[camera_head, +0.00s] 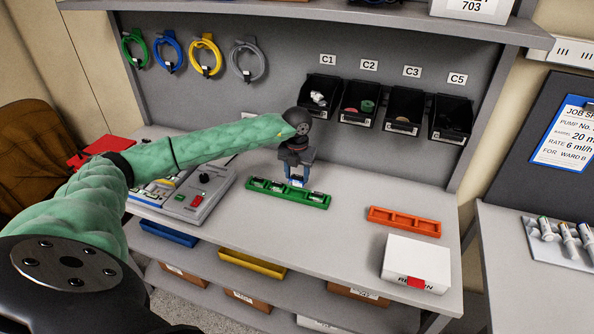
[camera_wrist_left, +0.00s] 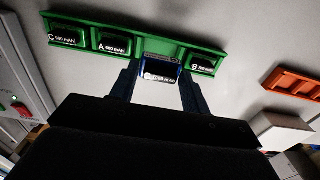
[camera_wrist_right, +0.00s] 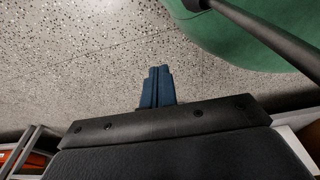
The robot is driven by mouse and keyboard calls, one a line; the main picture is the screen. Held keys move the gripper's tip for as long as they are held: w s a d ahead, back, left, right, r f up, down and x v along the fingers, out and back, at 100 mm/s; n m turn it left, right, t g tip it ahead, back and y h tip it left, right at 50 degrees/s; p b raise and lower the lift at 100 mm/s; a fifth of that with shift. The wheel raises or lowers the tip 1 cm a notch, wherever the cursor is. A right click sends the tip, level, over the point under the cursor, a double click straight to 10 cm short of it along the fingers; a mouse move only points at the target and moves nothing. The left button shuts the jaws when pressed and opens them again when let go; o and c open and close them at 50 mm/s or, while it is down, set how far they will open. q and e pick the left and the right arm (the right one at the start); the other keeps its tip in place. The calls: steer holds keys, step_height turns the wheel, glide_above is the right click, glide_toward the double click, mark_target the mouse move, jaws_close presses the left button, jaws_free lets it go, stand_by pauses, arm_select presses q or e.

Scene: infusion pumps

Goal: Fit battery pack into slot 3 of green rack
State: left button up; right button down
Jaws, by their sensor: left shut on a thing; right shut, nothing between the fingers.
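The green rack (camera_head: 262,196) lies on the bench top. In the left wrist view, the rack (camera_wrist_left: 84,22) holds packs C (camera_wrist_left: 66,36) and A (camera_wrist_left: 114,42) at left and pack B (camera_wrist_left: 203,64) at right. My left gripper (camera_head: 298,178) is shut on a dark battery pack (camera_wrist_left: 162,71) over the third slot from the left. The pack lines up with that gap between A and B; I cannot tell how deep it sits. My right gripper (camera_wrist_right: 157,86) is shut and empty above the speckled floor, outside the head view.
An orange rack (camera_head: 404,222) and a white box (camera_head: 415,262) stand to the right on the bench. A grey device (camera_head: 200,195) stands at left. Black bins (camera_head: 403,109) hang behind. The bench front between is clear.

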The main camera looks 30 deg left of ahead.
mark_target(297, 182)
arm_select(q)
steer(key=shift+f, duration=0.6)
steer(key=shift+f+b, duration=0.25)
steer(key=shift+b, duration=0.05)
steer(key=shift+f, duration=0.2)
steer(key=shift+f+b, duration=0.6)
steer(key=shift+b, duration=0.15)
steer(key=shift+f, duration=0.3)
steer(key=shift+f+b, duration=0.25)
steer(key=shift+b, duration=0.2)
steer(key=shift+f, duration=0.25)
arm_select(e)
steer(key=w+a+r, duration=0.1)
steer(key=w+r, duration=0.2)
steer(key=w, duration=0.2)
steer(key=shift+w, duration=0.4)
arm_select(q)
steer(key=shift+f+b, duration=0.1)
steer(key=shift+b, duration=0.25)
